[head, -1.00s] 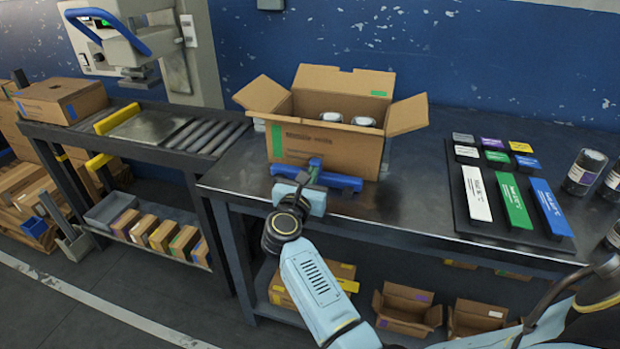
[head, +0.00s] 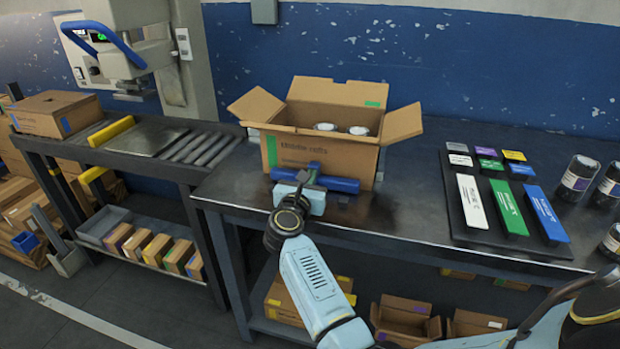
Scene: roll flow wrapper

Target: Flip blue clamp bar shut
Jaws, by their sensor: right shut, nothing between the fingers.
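A blue bar (head: 338,184) lies along the table's front part, just in front of the open cardboard box. My right gripper (head: 310,176) is at the bar's middle, with its dark fingers shut and nothing between them. The fingers overlap the bar in the picture; I cannot tell whether they touch it. The gripper body hides part of the bar, and its mount or hinge is not clear. A curved blue handle (head: 108,42) also shows on the machine at the upper left. My left gripper is not in view.
The open box (head: 320,150) with two jars inside stands right behind the bar. A dark board (head: 480,225) with coloured labels and several dark jars (head: 577,178) are at the right. A roller conveyor (head: 200,147) is left. The table between box and board is clear.

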